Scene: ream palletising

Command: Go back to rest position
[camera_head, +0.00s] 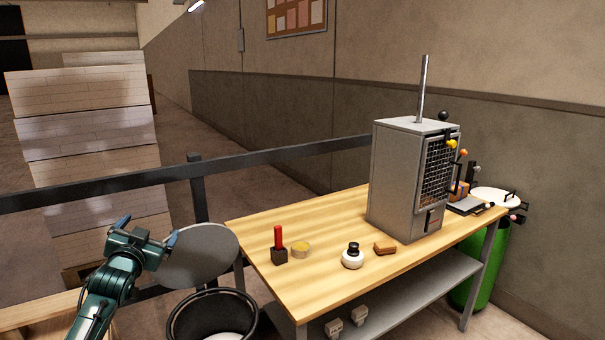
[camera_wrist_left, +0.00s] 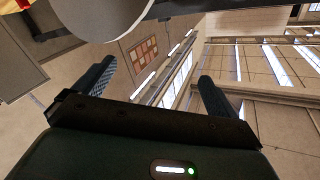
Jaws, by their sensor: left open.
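My left gripper (camera_head: 147,229) is at the lower left of the head view, raised in front of the tall stack of pale reams (camera_head: 88,135). Its two fingers stand apart with nothing between them. In the left wrist view the spread fingers of the left gripper (camera_wrist_left: 153,88) frame only the distant wall and ceiling. A grey round disc (camera_head: 205,258) is just right of the gripper in the head view; whether they touch cannot be told. My right gripper is in neither view.
An open bin (camera_head: 212,318) stands at the table's left; a green bin (camera_head: 485,270) stands right.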

